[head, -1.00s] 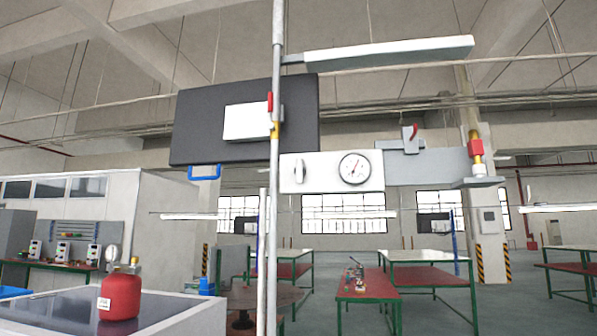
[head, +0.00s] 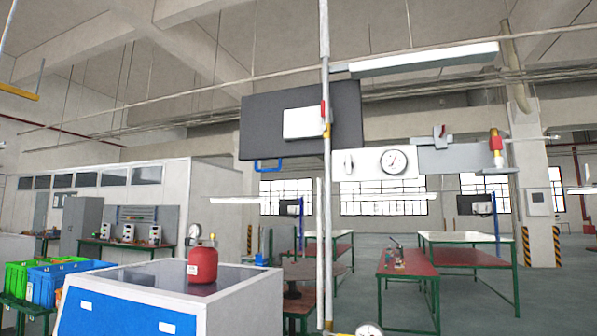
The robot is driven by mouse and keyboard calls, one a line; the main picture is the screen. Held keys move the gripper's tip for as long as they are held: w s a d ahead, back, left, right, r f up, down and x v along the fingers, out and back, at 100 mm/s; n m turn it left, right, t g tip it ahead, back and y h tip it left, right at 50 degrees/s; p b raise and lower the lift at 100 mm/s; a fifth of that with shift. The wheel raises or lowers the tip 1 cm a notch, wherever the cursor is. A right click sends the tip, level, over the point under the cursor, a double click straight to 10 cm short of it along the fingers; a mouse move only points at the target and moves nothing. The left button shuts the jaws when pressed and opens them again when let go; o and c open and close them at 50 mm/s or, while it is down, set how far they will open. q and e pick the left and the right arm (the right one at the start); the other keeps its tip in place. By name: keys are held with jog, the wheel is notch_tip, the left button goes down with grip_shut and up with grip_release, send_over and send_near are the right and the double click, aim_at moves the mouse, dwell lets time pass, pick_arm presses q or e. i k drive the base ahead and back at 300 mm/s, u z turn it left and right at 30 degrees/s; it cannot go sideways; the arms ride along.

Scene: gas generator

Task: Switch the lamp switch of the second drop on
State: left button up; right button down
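Neither of my grippers shows in the head view. The nearest drop is a vertical grey pipe (head: 327,230) with a dark panel (head: 262,125) on it. A white box (head: 304,123) and a red valve handle (head: 323,111) sit at the panel. Below right, a white plate (head: 428,160) carries a small white upright knob (head: 348,162) and a round gauge (head: 402,161). A grey plate (head: 460,158) beside it has a red lever (head: 443,131). A long lamp (head: 423,59) hangs above. Similar, smaller drops stand farther back. I cannot tell which part is the lamp switch.
A blue-and-white cabinet (head: 238,297) with a red gas cylinder (head: 202,265) on top stands at lower left. Red-and-white tables (head: 467,258) stand at the right. Grey floor (head: 555,295) is clear at lower right.

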aim_at(348, 163)
jog(key=u, duration=0.25)
jog(key=k, duration=0.65)
jog(key=z, duration=0.3)
jog(key=i, duration=0.6)
jog(key=z, duration=0.7)
jog(key=i, duration=0.75)
jog(key=u, duration=0.55)
jog(key=i, duration=0.65)
jog(key=u, duration=0.65)
